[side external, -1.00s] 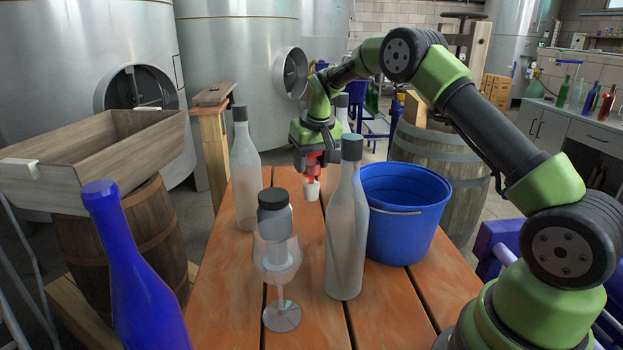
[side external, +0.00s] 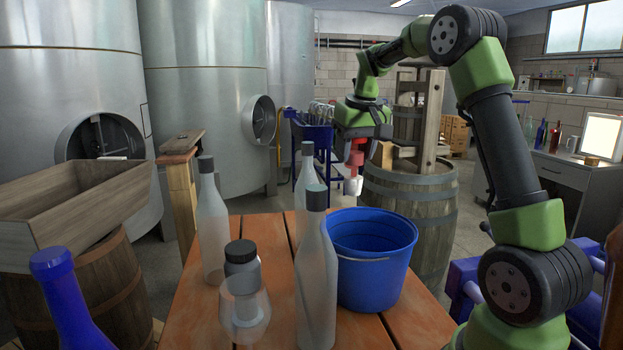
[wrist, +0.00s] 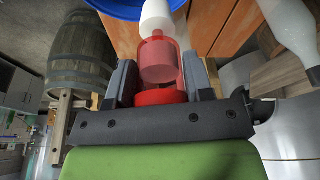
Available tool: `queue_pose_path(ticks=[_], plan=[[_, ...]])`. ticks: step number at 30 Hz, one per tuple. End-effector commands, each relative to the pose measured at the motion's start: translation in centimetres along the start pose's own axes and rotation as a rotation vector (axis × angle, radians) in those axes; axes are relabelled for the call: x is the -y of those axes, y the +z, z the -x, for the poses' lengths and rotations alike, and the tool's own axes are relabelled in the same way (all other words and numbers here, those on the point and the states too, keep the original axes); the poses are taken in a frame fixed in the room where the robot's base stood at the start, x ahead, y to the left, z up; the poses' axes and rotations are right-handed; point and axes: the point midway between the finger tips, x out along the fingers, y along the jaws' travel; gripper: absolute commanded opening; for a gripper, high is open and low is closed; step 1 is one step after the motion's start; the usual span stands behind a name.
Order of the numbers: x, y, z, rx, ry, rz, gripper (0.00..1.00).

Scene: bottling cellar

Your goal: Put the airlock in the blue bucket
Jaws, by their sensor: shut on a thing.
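My gripper (side external: 357,154) is shut on the airlock (side external: 355,163), a red see-through body with a white lower end. The airlock hangs with its white end down, higher than the rim of the blue bucket (side external: 372,275). In the side view it shows above the bucket's back part; how far it is over the opening I cannot tell. In the wrist view the airlock (wrist: 160,60) sits between the two dark fingers, and its white end overlaps the edge of the bucket (wrist: 112,8). The bucket stands upright on the orange plank table, its floor hidden.
Frosted bottles with dark caps (side external: 316,275) stand left of the bucket. A blue bottle (side external: 68,300) is at the lower left. A wooden barrel (side external: 425,225) stands behind the bucket.

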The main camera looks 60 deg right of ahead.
Motion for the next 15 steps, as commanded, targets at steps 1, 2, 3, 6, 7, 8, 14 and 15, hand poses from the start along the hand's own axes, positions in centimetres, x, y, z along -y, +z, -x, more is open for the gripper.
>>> queue_pose_path(ticks=[1,2,3,6,7,8,14,15], plan=[[-0.8,0.7,1.1,-0.005,0.005,-0.015,0.23],[-1.2,1.1,1.6,-0.004,0.007,-0.022,0.23],[-1.5,1.5,2.1,-0.003,0.009,-0.029,0.23],[-2.1,2.2,2.9,-0.001,0.012,-0.039,0.23],[-2.2,2.3,3.0,-0.001,0.012,-0.040,0.23],[-2.2,2.4,3.0,0.000,0.012,-0.041,0.23],[-2.2,2.9,1.6,0.004,0.012,-0.041,0.23],[-2.2,3.0,1.1,0.005,0.012,-0.041,0.23]])
